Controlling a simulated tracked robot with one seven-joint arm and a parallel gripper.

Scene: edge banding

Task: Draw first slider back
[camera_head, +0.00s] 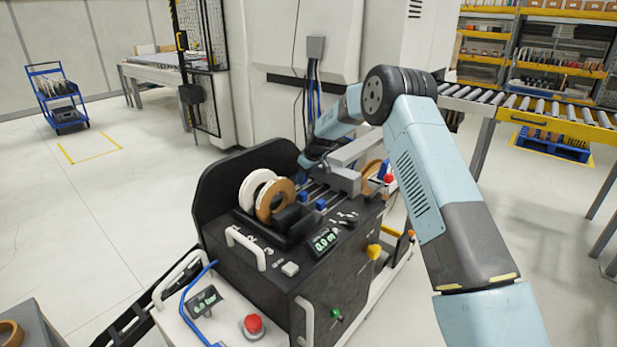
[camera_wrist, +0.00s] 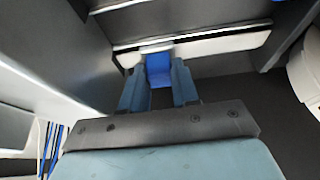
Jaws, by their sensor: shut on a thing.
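A blue slider knob (camera_wrist: 158,68) sits between the two fingers of my gripper (camera_wrist: 158,76) in the wrist view. The gripper is shut on it, one finger against each side. The knob stands at a pale slotted rail (camera_wrist: 225,42). In the head view my arm reaches over the black machine (camera_head: 270,275), and its wrist end (camera_head: 313,160) is low behind the grey blocks. The fingertips and the held knob are hidden there. Two other blue knobs, one (camera_head: 302,196) left and one (camera_head: 320,205) right, show on the machine top.
White and brown tape rolls (camera_head: 272,200) stand on the machine left of the knobs. A grey block (camera_head: 345,181) and a red button (camera_head: 388,179) lie to the right. A roller conveyor (camera_head: 540,112) runs behind at right.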

